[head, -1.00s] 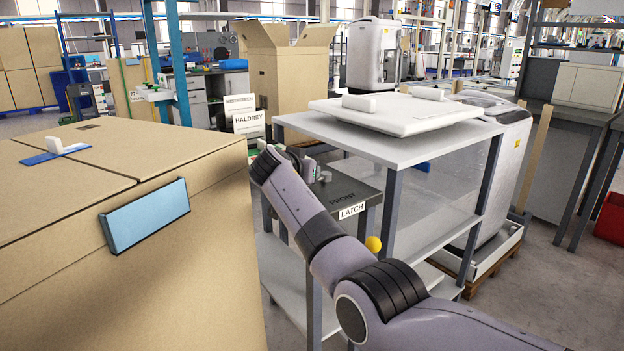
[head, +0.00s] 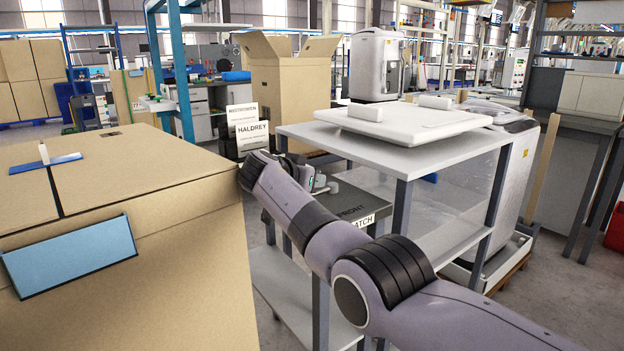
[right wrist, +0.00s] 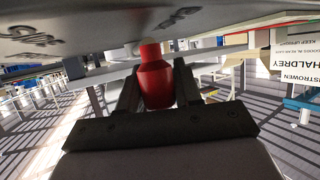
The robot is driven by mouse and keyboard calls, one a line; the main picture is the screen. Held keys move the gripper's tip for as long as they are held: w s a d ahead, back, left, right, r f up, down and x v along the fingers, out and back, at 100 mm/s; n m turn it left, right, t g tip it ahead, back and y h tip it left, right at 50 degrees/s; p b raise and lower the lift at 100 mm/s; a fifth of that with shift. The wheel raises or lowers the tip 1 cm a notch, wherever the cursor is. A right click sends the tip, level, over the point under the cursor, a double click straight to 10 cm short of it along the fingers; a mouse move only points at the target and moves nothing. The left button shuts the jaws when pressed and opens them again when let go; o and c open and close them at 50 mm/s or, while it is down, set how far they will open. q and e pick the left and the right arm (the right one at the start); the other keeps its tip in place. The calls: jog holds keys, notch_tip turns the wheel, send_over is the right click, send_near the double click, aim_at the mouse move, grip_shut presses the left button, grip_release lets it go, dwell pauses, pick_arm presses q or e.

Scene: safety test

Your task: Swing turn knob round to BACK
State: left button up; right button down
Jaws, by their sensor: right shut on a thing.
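The turn knob appears as a red knob (right wrist: 156,82) between my right fingers in the right wrist view. My right gripper (right wrist: 157,92) is shut on it. In the head view my right arm reaches over a dark grey stand top (head: 352,196) marked FRONT, with a partly covered LATCH label (head: 362,222) on its edge. The arm hides the knob there, and only a little of the gripper (head: 322,184) shows beyond the wrist. The knob's pointing direction cannot be made out. My left gripper is not in view.
A large cardboard box (head: 160,260) stands close on the left. A white-topped table (head: 345,143) with a flat white case (head: 410,125) stands just right of the stand. A HALDREY sign (head: 252,135) and an open carton (head: 290,95) are behind.

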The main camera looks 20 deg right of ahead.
jog(key=shift+a+r, duration=0.15)
jog(key=shift+a, duration=0.2)
